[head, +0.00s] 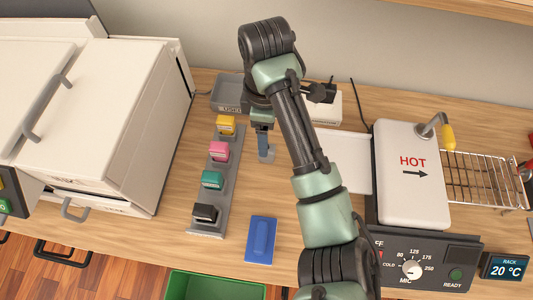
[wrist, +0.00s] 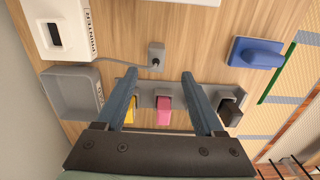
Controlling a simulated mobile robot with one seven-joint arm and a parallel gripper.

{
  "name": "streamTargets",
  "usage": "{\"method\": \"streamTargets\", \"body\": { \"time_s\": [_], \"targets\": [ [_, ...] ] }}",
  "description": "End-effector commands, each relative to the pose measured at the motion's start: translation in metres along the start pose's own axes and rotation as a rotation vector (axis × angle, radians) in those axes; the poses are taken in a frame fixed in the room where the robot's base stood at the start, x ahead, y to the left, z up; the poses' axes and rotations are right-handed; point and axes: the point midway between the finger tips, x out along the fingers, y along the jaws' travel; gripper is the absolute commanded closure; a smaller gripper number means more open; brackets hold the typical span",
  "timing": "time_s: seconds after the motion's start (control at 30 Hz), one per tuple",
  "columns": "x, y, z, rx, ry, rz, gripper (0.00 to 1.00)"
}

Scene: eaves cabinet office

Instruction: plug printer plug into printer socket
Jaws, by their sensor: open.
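In the head view my gripper (head: 263,136) is partly hidden by my arm. The printer socket, a white box with a dark slot and a PRINTER label (wrist: 55,30), stands left of the plug in the wrist view. My arm partly hides it in the head view (head: 329,109).
A grey tray marked USED (head: 227,94) stands at the back. A grey rack (head: 208,222) of coloured cartridges runs beside the white printer (head: 95,115). A blue object (head: 261,239) lies near the front edge. A HOT-marked machine (head: 412,190) stands at right.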

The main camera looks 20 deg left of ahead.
Motion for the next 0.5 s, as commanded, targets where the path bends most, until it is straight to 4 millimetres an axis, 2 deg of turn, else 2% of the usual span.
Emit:
{"method": "streamTargets", "body": {
  "time_s": [0.03,0.33,0.5],
  "targets": [
    [0.012,0.000,0.000,0.001,0.001,-0.002,0.30],
    [0.036,0.001,0.000,0.002,-0.001,0.001,0.30],
    [0.061,0.005,0.001,0.003,-0.001,0.000,0.30]
  ]
}}
